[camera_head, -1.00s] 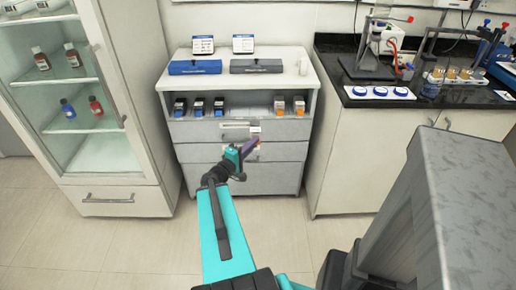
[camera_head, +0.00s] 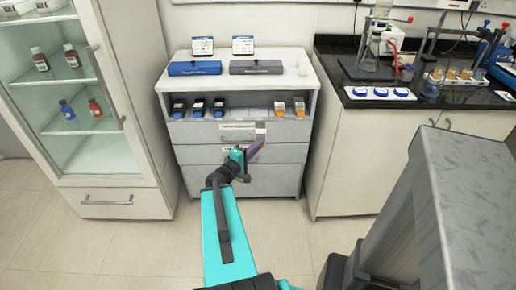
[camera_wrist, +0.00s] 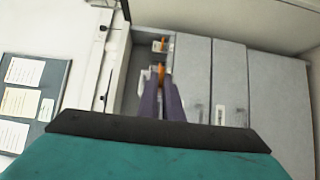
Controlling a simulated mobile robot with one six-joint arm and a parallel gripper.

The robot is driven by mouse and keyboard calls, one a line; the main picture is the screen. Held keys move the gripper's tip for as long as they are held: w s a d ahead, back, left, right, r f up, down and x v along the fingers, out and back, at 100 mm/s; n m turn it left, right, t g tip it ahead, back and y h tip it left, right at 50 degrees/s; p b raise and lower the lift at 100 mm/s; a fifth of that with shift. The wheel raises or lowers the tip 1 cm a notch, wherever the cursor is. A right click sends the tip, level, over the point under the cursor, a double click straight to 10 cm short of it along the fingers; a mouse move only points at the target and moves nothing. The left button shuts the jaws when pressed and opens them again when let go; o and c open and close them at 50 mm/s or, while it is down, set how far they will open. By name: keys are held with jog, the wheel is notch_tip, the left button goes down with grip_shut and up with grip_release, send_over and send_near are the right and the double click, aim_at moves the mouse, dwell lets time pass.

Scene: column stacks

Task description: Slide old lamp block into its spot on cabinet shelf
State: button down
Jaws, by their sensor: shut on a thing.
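My gripper (camera_head: 257,143) is in front of the cabinet (camera_head: 190,152), near its upper drawer, just below the open shelf. Its two purple fingers (camera_wrist: 162,98) are shut on a small block (camera_head: 260,128), pale on top in the head view. In the wrist view an orange part of the held block (camera_wrist: 161,71) shows between the fingertips; the fingers hide the rest. On the shelf (camera_head: 250,113), several blue-fronted blocks (camera_head: 198,108) stand at the left and two orange-fronted blocks (camera_head: 299,107) at the right. The shelf between these groups is bare.
On the cabinet top lie a blue case (camera_head: 195,68) and a dark grey case (camera_head: 256,66), with label cards behind. A glass-door cabinet (camera_head: 125,150) stands at the left. A black-topped counter (camera_head: 345,97) with lab gear stands close at the right.

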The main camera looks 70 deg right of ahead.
aim_at(257, 137)
jog(key=shift+w+d+b, duration=0.2)
jog(key=shift+d+b, duration=0.3)
jog(key=shift+b, duration=1.15)
jog(key=shift+w+d+b, duration=0.2)
jog(key=shift+d+b, duration=0.3)
jog(key=shift+b, duration=1.1)
jog(key=shift+w+d+b, duration=0.25)
jog(key=shift+d+b, duration=0.35)
jog(key=shift+b, duration=0.15)
jog(key=shift+w+d+b, duration=0.2)
jog(key=shift+d+b, duration=0.4)
jog(key=shift+b, duration=0.15)
jog(key=shift+w+d+r+p, duration=0.1)
jog(key=shift+d+r+p, duration=0.1)
jog(key=shift+p, duration=0.1)
jog(key=shift+w+d+f+p, duration=0.1)
jog(key=shift+w+d+p, duration=1.1)
jog(key=shift+d, duration=1.2)
jog(key=shift+w+d+f+p, duration=0.1)
jog(key=shift+w+d+p, duration=0.55)
jog(key=shift+d+p, duration=1.35)
jog(key=shift+w+d+p, duration=0.95)
jog(key=shift+d, duration=1.85)
jog(key=shift+f+b, duration=0.15)
jog(key=shift+b, duration=0.45)
jog(key=c, duration=1.8)
grip_release()
jog(key=shift+a, duration=0.1)
jog(key=shift+c, duration=0.2)
